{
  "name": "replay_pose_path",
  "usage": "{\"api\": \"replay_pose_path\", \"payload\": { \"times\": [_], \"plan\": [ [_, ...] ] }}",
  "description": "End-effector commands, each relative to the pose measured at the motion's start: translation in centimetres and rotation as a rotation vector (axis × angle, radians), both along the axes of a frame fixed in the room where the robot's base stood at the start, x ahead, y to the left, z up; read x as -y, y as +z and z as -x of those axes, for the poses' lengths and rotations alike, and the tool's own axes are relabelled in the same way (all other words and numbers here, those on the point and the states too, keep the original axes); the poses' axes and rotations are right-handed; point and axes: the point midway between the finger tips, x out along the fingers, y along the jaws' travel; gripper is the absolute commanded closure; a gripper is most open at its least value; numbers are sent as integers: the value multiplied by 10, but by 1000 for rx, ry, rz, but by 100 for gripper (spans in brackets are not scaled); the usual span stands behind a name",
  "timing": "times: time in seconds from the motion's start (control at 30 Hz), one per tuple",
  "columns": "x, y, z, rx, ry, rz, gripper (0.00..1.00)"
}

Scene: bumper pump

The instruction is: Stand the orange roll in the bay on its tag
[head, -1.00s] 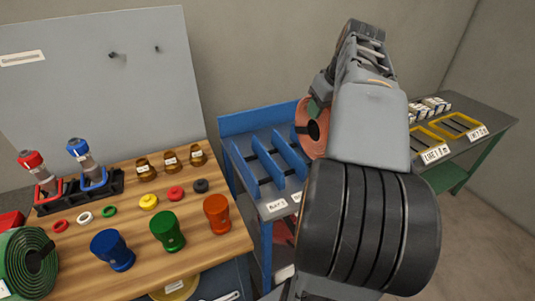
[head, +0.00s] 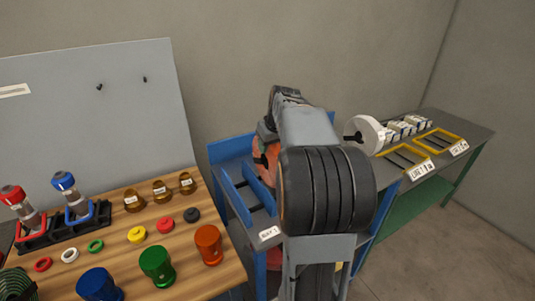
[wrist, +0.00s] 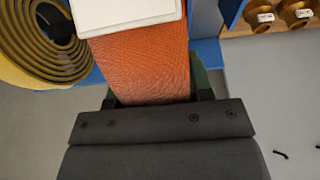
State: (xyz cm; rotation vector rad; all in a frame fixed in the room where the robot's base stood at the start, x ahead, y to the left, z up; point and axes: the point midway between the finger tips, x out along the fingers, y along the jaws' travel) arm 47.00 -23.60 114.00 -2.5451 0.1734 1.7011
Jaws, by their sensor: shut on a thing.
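The orange roll (head: 262,165) is at the blue bay rack (head: 230,197) in the head view, partly hidden behind my arm. My gripper (wrist: 155,92) is shut on the orange roll (wrist: 145,70), which fills the space between its fingers in the wrist view. A flat white piece (wrist: 128,12) lies against the roll at the top of that view. The rack has blue dividers and a white tag (head: 268,233) on its front edge. My arm hides the rack's right part, and I cannot tell whether the roll touches the bay floor.
A tan coiled roll (wrist: 50,45) is close beside the orange roll in the wrist view. A wooden bench (head: 130,250) with coloured cups and rings stands left. A grey table (head: 455,125) at right holds a white roll (head: 366,134), small boxes and yellow frames.

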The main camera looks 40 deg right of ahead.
Motion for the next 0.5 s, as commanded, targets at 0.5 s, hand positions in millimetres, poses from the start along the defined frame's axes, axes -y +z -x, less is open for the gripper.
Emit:
{"api": "replay_pose_path", "payload": {
  "times": [0.5],
  "plan": [
    [-2, -36, -12, 3, -1, 0, 100]
  ]
}}
